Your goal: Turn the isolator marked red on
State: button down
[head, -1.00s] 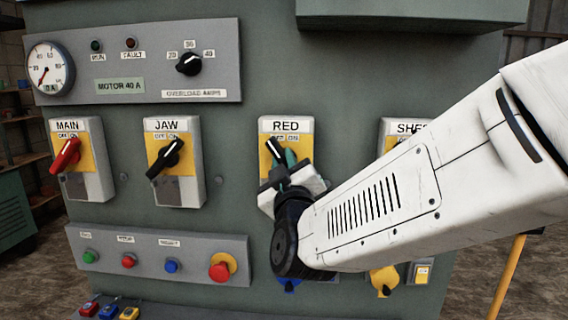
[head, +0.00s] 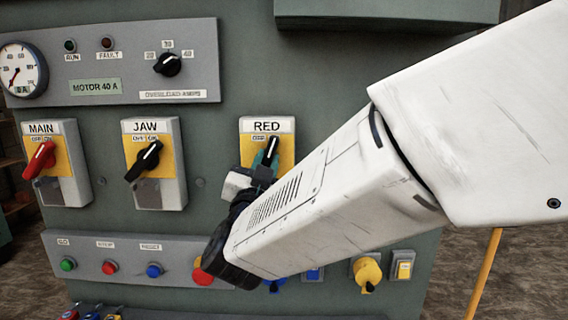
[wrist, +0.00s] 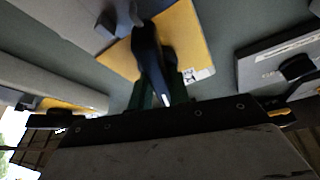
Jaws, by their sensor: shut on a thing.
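The isolator marked RED (head: 285,150) is a grey box with a yellow plate, right of the JAW isolator in the head view. Its black handle (head: 273,146) stands nearly upright, tipped slightly right at the top, near the small OFF/ON labels. My gripper (head: 264,163) is at this handle, with greenish fingers around it. In the wrist view the black handle (wrist: 147,52) with a white line lies between the dark green fingers of my gripper (wrist: 158,88), in front of the yellow plate (wrist: 188,40). My arm hides the lower part of the box.
The MAIN isolator (head: 72,160) with a red handle and the JAW isolator (head: 170,180) with a black handle stand to the left. Above is the overload panel (head: 200,50). Below is a push-button panel (head: 130,275); its red button (head: 202,275) is close to my arm.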

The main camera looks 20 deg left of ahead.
jog(key=m+h, duration=0.1)
jog(key=m, duration=0.2)
jog(key=m+h, duration=0.2)
jog(key=m, duration=0.1)
jog(key=shift+m+g, duration=0.3)
jog(key=shift+g, duration=0.1)
jog(key=c, duration=1.3)
grip_release()
jog(key=v, duration=0.7)
jog(key=shift+s+a+f, duration=0.1)
jog(key=shift+s+f, duration=0.05)
jog(key=shift+s, duration=0.25)
